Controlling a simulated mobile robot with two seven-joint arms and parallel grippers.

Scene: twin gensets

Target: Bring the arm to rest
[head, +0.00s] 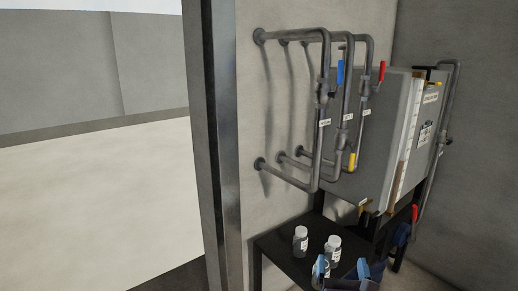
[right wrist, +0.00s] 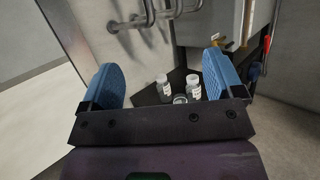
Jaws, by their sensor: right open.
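My right gripper (head: 342,270) shows at the bottom of the head view, in front of a dark table. In the right wrist view its two blue fingers (right wrist: 162,72) stand wide apart with nothing between them at the tips. My left gripper is in neither view.
The dark table (head: 276,246) stands against the wall below grey pipes (head: 325,120) with blue, red and yellow valve handles. A grey tank (head: 378,135) hangs over its right side. A dark post (head: 217,140) rises at the left. Open floor (head: 100,200) lies beyond it.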

